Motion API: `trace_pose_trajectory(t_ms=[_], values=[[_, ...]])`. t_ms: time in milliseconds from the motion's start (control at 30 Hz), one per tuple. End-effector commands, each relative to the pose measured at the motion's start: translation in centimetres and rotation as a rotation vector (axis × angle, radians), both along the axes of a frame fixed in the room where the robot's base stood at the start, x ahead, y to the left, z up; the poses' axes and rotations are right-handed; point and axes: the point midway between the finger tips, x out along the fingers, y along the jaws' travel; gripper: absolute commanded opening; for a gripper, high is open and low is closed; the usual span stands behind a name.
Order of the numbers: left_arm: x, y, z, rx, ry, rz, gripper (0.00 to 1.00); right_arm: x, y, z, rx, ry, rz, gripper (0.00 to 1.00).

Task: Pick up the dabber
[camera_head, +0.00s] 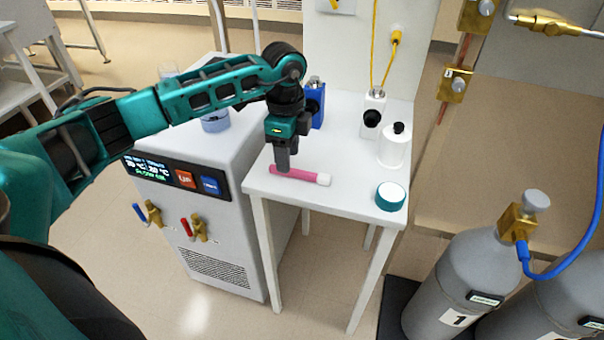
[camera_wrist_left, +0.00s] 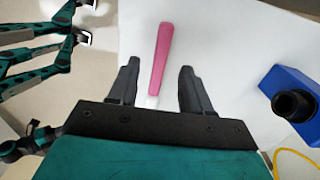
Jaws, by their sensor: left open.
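The dabber is a pink stick with a white end (camera_head: 305,175), lying on a small white table (camera_head: 345,198) in the head view. My left gripper (camera_head: 283,165) points down over the pink part of the dabber, near its left end. In the left wrist view the dabber (camera_wrist_left: 160,60) runs up the picture between the two open fingers of the left gripper (camera_wrist_left: 157,85), with a gap on each side. Its white end shows low between them, close to the gripper's body. The head view does not show clearly how high the fingers are above the table.
A chiller (camera_head: 215,245) stands left; a gas cylinder (camera_head: 460,280) stands right.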

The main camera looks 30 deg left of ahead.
Motion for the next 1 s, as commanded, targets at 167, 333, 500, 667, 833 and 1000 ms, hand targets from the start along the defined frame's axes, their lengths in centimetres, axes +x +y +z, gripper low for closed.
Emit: trace_pose_trajectory(t_ms=[167,333,500,667,833,1000], values=[[0.0,0.0,-2.8,0.000,0.002,0.001,0.49,0.0,0.0,-0.2,0.000,0.000,0.000,0.43],[0.0,0.0,-3.5,0.000,0.000,0.000,0.49,0.0,0.0,-0.2,0.000,0.000,0.000,0.43],[0.0,0.0,-3.5,0.000,0.000,0.000,0.48,0.0,0.0,-0.2,0.000,0.000,0.000,0.43],[0.0,0.0,-3.5,0.000,0.000,0.000,0.33,0.0,0.0,-0.2,0.000,0.000,0.000,0.43],[0.0,0.0,-3.5,0.000,0.000,0.000,0.16,0.0,0.0,-0.2,0.000,-0.001,0.000,0.43],[0.0,0.0,-3.5,0.000,0.000,0.000,0.00,0.0,0.0,-0.2,0.000,-0.001,0.000,0.43]])
